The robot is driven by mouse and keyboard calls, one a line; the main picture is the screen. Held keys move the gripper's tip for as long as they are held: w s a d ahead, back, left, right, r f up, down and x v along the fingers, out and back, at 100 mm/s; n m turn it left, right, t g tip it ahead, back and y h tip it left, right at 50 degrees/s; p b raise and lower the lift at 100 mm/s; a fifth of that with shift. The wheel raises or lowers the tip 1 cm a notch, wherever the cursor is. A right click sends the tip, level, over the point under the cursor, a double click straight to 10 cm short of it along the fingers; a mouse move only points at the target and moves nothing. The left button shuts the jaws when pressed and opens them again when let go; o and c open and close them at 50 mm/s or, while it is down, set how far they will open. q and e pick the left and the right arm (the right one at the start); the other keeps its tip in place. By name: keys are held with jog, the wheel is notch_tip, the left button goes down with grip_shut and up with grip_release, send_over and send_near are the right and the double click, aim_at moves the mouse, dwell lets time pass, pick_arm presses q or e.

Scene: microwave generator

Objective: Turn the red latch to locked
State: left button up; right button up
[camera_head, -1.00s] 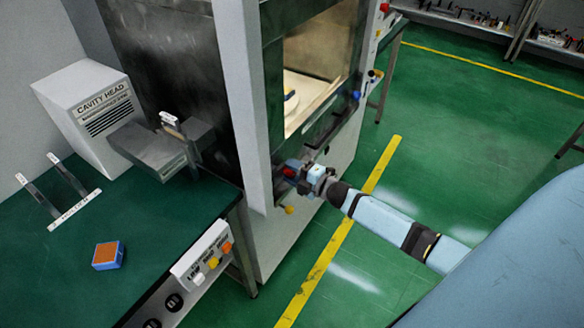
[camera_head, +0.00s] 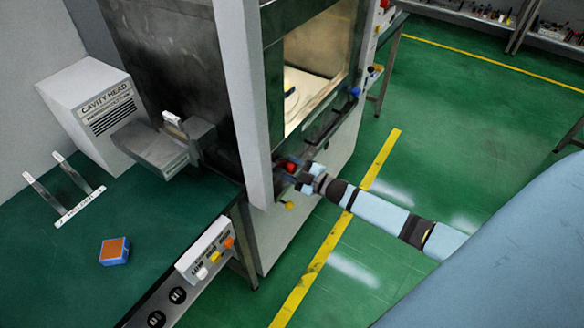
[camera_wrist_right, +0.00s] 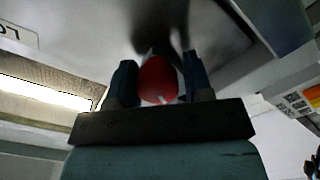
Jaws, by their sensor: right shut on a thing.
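The red latch (camera_head: 291,167) is on the lower front of the tall cabinet, below its window. In the right wrist view the red latch (camera_wrist_right: 158,80) shows as a rounded red knob with a small pale mark, between two dark blue fingers. My right gripper (camera_head: 294,172) is at the latch, and in the right wrist view the gripper (camera_wrist_right: 160,82) is shut on it. Part of a label is cut off at the upper left of the right wrist view. My left gripper is not in view.
The cabinet (camera_head: 238,85) has a lit window. At left, a green bench (camera_head: 60,260) holds the CAVITY HEAD box (camera_head: 78,125) and a blue-orange block (camera_head: 114,251). Green floor (camera_head: 450,120) is clear at right.

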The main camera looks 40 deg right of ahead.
jog(key=shift+w+r, duration=0.1)
jog(key=shift+r, duration=0.15)
jog(key=o, duration=0.8)
jog(key=shift+s+f, duration=0.15)
jog(key=shift+s, duration=0.1)
jog(key=b+v, duration=0.1)
jog(key=v, duration=1.2)
jog(key=shift+s, duration=0.2)
jog(key=shift+d, duration=0.1)
